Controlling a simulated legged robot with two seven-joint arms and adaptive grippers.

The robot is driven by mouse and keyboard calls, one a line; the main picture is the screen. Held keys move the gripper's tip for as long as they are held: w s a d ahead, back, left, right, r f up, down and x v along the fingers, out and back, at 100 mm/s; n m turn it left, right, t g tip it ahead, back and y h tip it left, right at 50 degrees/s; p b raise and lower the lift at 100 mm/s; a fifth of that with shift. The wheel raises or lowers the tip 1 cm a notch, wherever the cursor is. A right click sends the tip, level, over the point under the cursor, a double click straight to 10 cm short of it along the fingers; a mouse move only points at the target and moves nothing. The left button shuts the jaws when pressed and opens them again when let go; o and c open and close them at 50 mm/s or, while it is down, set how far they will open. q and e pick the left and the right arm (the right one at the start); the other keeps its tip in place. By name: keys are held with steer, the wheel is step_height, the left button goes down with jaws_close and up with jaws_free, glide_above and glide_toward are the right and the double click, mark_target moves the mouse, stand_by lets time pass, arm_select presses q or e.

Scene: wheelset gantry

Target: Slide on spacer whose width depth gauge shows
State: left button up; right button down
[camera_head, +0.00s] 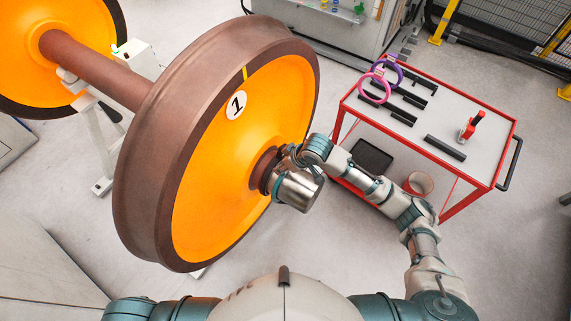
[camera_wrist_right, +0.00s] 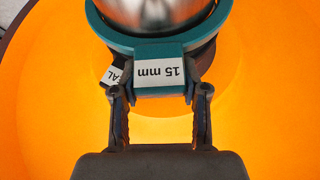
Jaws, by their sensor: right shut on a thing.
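My right gripper (camera_wrist_right: 158,100) is shut on the tab of a teal spacer (camera_wrist_right: 160,68). The tab's label reads "15 mm", upside down in the wrist view. The teal spacer is around the shiny metal axle end (camera_wrist_right: 155,12); in the head view the spacer (camera_head: 277,187) sits near the inner end of the axle end (camera_head: 301,190), close to the wheel hub. A gap to the hub cannot be judged. A black part with a white label ending in "AL" (camera_wrist_right: 115,76) shows behind the spacer. My left gripper is out of view.
An orange wheel (camera_head: 205,205) marked "1" stands at the left. A red-framed cart (camera_head: 480,178) at the right holds a pink ring (camera_head: 374,88), a purple ring (camera_head: 399,74), black holders (camera_head: 445,148) and a red-and-black tool (camera_head: 471,127). Floor between wheel and cart is mostly clear.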

steer(key=shift+w+a, duration=0.4)
steer(key=shift+a, duration=0.25)
steer(key=c, duration=0.5)
jaws_free()
steer(key=v, duration=1.1)
steer(key=shift+d+r, duration=0.15)
steer(key=shift+r, duration=0.25)
